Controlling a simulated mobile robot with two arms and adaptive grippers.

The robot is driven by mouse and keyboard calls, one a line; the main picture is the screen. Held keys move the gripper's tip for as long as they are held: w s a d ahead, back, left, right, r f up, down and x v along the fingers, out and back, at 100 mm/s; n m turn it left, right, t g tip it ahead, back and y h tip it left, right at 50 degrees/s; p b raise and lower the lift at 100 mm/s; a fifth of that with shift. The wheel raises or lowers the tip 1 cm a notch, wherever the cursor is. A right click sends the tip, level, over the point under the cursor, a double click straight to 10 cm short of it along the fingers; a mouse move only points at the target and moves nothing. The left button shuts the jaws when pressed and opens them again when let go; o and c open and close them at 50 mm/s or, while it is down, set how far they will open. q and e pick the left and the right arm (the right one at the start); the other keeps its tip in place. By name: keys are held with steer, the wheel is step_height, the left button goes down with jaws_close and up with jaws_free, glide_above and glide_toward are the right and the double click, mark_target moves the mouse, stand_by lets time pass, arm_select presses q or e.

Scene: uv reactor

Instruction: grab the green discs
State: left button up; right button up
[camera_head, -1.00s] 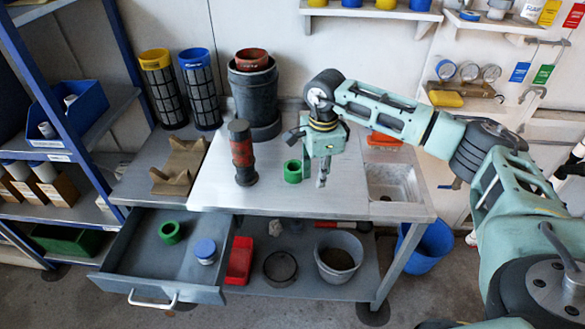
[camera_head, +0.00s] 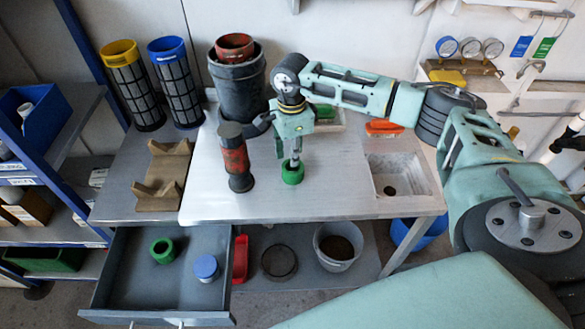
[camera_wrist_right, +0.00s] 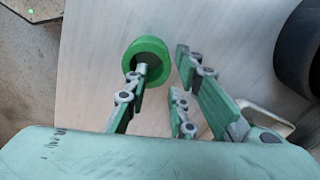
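One green disc (camera_head: 292,178), a thick ring with a hole, sits on the light worktop. It also shows in the right wrist view (camera_wrist_right: 129,66). A second green disc (camera_head: 162,250) lies in the open drawer. My right gripper (camera_head: 292,160) points down at the worktop disc. In the right wrist view the right gripper (camera_wrist_right: 163,72) is open: one finger overlaps the disc's hole, and the opposite fingers stand apart to the disc's right. Whether the first finger is inside the hole or above it, I cannot tell. My left gripper is not in view.
A black-and-red cylinder (camera_head: 235,158) stands left of the right gripper. A grey bucket (camera_head: 238,95) is behind it. The drawer (camera_head: 120,290) also holds a blue-lidded jar (camera_head: 206,269). A sink (camera_head: 405,165) lies right. The front of the worktop is clear.

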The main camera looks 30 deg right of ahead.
mark_target(289, 178)
steer(key=f, duration=0.3)
steer(key=f+p, duration=0.1)
steer(key=shift+w+a+f, duration=0.15)
steer(key=shift+w+f, duration=0.1)
steer(key=shift+s, duration=0.1)
steer(key=shift+c, duration=0.3)
jaws_close()
